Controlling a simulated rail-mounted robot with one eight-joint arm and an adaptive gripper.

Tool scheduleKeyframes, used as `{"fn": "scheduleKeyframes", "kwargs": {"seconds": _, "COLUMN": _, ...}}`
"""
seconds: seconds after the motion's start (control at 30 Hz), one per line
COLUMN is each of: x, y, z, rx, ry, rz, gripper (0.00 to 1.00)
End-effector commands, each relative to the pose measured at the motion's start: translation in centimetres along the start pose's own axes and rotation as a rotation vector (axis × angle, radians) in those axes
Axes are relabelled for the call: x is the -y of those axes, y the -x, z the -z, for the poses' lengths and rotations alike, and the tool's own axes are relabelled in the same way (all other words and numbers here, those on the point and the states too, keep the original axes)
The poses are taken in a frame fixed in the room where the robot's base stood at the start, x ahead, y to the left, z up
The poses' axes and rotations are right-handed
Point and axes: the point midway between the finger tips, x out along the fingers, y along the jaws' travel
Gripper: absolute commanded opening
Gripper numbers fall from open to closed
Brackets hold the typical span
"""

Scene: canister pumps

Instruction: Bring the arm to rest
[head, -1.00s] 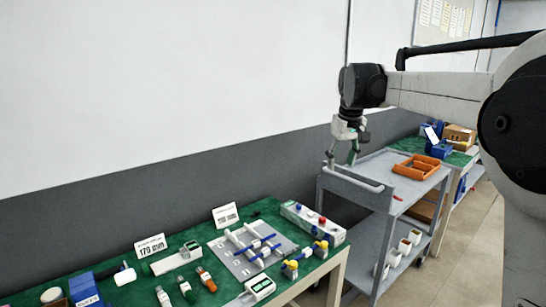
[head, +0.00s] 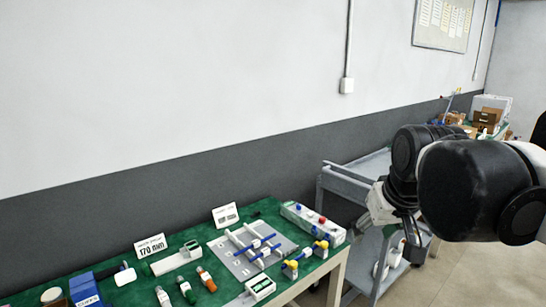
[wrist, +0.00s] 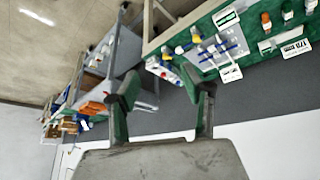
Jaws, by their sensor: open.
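My gripper (wrist: 163,90) is open and empty in the wrist view, its two green-and-black fingers spread apart with nothing between them. In the head view my gripper (head: 412,238) hangs below the black wrist joint, right of the green table and in front of the grey cart. Its fingertips are small and dark there, and it does not appear to touch anything. My folded arm fills the right side of the head view and hides much of the cart.
The green table (head: 210,267) holds a grey plate with blue-handled parts, a white box with coloured knobs (head: 313,224), sign cards and several small canisters. Open floor (head: 466,275) lies right.

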Motion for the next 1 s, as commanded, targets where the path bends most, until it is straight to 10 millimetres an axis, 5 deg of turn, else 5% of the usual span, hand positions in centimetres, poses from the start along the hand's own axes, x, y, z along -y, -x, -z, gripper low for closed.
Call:
{"fn": "scheduleKeyframes", "kwargs": {"seconds": 0.2, "x": 0.7, "y": -0.7, "z": -7.4, "rx": -0.053, "ry": -0.046, "rz": -0.005, "gripper": 0.42}}
{"fn": "scheduleKeyframes", "kwargs": {"seconds": 0.47, "x": 1.3, "y": -2.2, "z": -13.6, "rx": -0.103, "ry": -0.087, "rz": -0.008, "gripper": 0.42}}
{"fn": "scheduleKeyframes", "kwargs": {"seconds": 1.0, "x": 1.4, "y": -2.7, "z": -15.0, "rx": -0.115, "ry": -0.099, "rz": -0.008, "gripper": 0.42}}
